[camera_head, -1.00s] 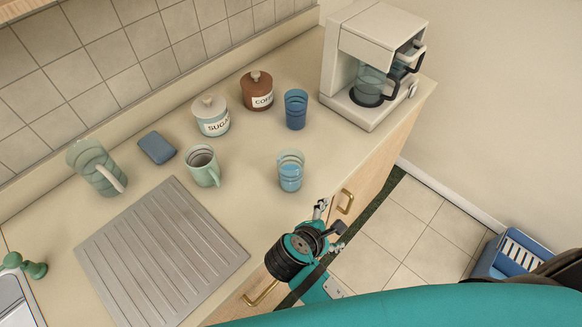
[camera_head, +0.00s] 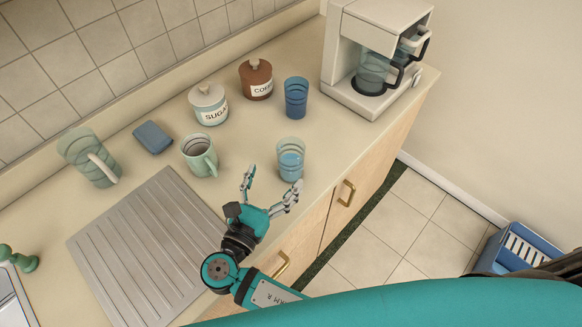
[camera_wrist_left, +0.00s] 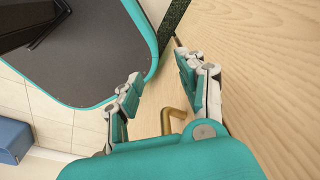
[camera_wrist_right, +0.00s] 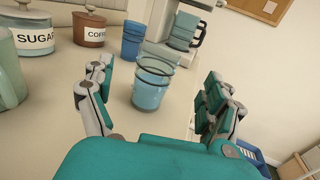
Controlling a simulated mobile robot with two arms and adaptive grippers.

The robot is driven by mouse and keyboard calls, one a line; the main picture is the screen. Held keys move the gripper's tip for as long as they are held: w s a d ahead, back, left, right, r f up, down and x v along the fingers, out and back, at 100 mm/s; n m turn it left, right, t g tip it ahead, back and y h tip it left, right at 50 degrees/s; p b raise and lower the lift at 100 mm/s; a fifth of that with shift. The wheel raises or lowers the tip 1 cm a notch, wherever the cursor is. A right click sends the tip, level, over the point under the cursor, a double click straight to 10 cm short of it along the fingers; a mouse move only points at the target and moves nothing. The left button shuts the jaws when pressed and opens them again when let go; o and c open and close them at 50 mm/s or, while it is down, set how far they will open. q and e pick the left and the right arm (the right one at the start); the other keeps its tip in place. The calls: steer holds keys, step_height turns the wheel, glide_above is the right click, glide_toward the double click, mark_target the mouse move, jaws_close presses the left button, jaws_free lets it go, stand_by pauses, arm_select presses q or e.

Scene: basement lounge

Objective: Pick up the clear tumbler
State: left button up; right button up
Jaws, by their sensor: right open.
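The clear tumbler (camera_head: 290,160), with blue in its lower part, stands upright on the counter near the front edge. My right gripper (camera_head: 270,182) is open just in front of it, with its fingers spread toward the tumbler. In the right wrist view the tumbler (camera_wrist_right: 153,88) appears between the two fingers, ahead of the palm, and no grip on it shows. My left gripper (camera_wrist_left: 162,75) is open and empty in the left wrist view, facing a wooden cabinet front below; it is not seen in the head view.
A blue tumbler (camera_head: 296,97) stands behind the clear one. The sugar jar (camera_head: 209,105), coffee jar (camera_head: 256,80), green mug (camera_head: 200,156) and pitcher (camera_head: 88,158) are to the left. A coffee maker (camera_head: 372,60) stands at the right end. The ridged drainboard (camera_head: 140,245) lies front left.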

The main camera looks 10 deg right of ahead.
mark_target(286, 173)
step_height(286, 173, down, 6)
steer(key=b, duration=0.5)
steer(key=shift+w+d+r, duration=0.3)
steer(key=shift+w+r, duration=0.05)
steer(key=shift+w, duration=0.05)
steer(key=b+x, duration=0.2)
steer(key=x, duration=0.3)
steer(key=shift+w+d+f, duration=0.1)
steer(key=shift+w+d, duration=0.15)
steer(key=shift+w, duration=0.05)
steer(key=shift+w+d, duration=0.25)
steer(key=shift+w, duration=0.1)
steer(key=c, duration=1.6)
